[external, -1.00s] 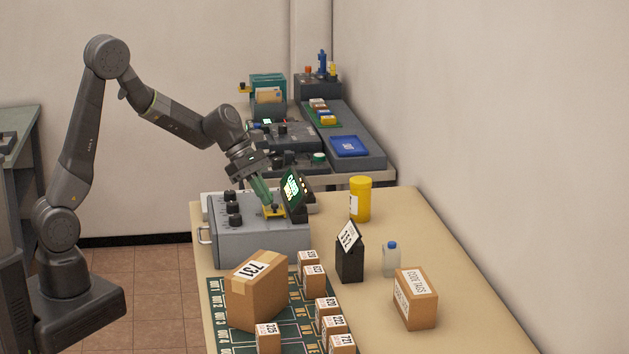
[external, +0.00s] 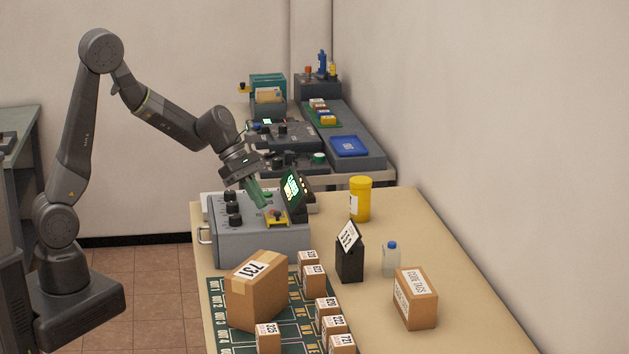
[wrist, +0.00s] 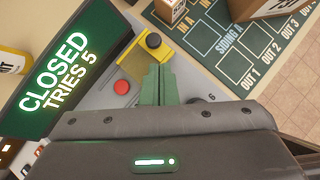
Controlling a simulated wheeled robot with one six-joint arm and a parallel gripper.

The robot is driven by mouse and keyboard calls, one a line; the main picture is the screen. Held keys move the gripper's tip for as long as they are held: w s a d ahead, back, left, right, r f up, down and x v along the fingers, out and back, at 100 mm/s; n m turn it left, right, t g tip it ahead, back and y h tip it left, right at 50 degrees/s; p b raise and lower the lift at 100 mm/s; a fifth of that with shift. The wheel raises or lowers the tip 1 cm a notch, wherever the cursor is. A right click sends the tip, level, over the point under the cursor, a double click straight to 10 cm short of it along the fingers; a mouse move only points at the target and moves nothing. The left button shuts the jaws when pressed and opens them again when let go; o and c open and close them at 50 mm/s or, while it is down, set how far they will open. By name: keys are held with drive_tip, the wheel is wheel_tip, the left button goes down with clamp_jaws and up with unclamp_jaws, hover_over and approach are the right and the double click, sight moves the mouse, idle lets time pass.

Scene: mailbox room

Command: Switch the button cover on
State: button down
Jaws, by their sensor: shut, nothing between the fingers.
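The grey control box (external: 262,243) stands on the table with a yellow piece (external: 277,217) on its top, which I take to be the button cover. My gripper (external: 264,206) has green fingers, shut and empty. They hang a little above the box, left of the yellow piece; contact cannot be told. In the wrist view the fingers (wrist: 158,80) partly hide the panel.
A tilted screen (external: 292,188) stands behind the yellow piece; in the wrist view it reads CLOSED, TRIES 5. Black knobs (external: 234,208) sit on the box's left. A large carton (external: 257,292) and several small boxes stand in front. A yellow bottle (external: 360,200) stands right.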

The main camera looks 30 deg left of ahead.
drive_tip(key=v, duration=1.1)
drive_tip(key=shift+a+f, duration=0.2)
drive_tip(key=shift+a, duration=0.1)
drive_tip(key=x, duration=0.9)
drive_tip(key=shift+a, duration=0.1)
drive_tip(key=w, duration=0.1)
drive_tip(key=w+f+b, duration=0.1)
drive_tip(key=w+f, duration=0.1)
drive_tip(key=w, duration=0.1)
drive_tip(key=shift+d+f+b, duration=0.15)
drive_tip(key=shift+d+b, duration=0.15)
drive_tip(key=shift+b, duration=0.1)
drive_tip(key=shift+a+r, duration=0.45)
drive_tip(key=shift+a, duration=0.45)
drive_tip(key=shift+a+r, duration=0.1)
drive_tip(key=shift+a, duration=0.3)
drive_tip(key=shift+s, duration=0.1)
